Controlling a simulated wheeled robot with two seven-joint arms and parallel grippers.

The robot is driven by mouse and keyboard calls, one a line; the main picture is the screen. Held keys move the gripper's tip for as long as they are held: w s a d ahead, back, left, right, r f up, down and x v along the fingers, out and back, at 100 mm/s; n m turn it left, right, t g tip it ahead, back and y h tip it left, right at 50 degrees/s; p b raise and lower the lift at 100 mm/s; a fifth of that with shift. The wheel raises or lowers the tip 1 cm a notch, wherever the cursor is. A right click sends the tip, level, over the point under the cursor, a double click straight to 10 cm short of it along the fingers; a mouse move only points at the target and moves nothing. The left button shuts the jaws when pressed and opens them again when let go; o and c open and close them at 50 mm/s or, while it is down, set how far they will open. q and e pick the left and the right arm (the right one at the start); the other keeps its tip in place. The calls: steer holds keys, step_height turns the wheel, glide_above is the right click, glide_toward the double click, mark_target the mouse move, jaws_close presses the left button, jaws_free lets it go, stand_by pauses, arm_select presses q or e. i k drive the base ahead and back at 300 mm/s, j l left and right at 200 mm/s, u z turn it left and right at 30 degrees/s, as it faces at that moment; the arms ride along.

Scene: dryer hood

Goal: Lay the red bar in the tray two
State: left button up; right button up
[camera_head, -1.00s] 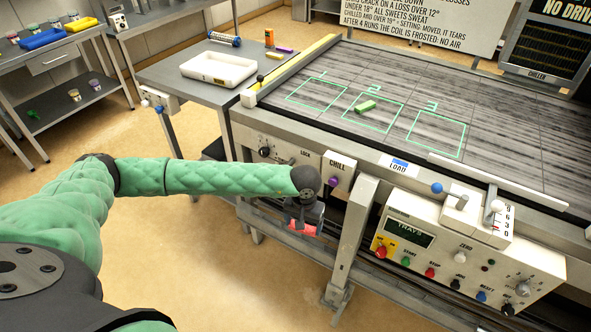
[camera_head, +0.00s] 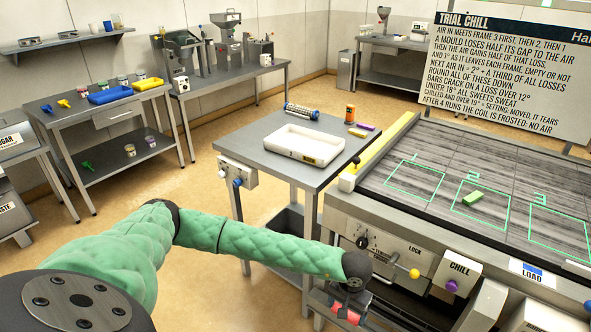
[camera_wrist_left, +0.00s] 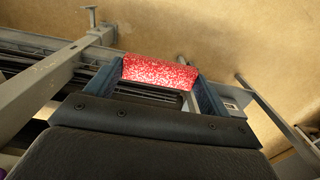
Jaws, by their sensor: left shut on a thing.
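My left gripper (camera_head: 345,303) is shut on the red bar (camera_head: 347,315), low in front of the machine's left end and below its top. In the left wrist view the speckled red bar (camera_wrist_left: 160,71) sits crosswise between the two fingers (camera_wrist_left: 158,85). On the machine's dark top, three green outlines are marked 1 (camera_head: 388,184), 2 (camera_head: 456,206) and 3 (camera_head: 532,226). A green bar (camera_head: 473,198) lies inside outline 2. No separate tray labelled two is distinguishable. My right gripper is not in view.
A side table left of the machine holds a white tray (camera_head: 335,152), a clear cylinder (camera_head: 301,111) and small coloured items. The machine's front has knobs, a CHILL panel (camera_head: 461,268) and a LOAD label (camera_head: 532,271). Open floor (camera_head: 225,195) lies left.

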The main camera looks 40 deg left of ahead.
mark_target(293, 144)
steer(key=j+z, duration=0.1)
steer(key=j, duration=0.35)
steer(key=k+j, duration=0.1)
steer(key=j, duration=0.4)
steer(key=k+j+z, duration=0.15)
steer(key=j, duration=0.75)
steer(key=k+j+z, duration=0.15)
steer(key=j, duration=0.3)
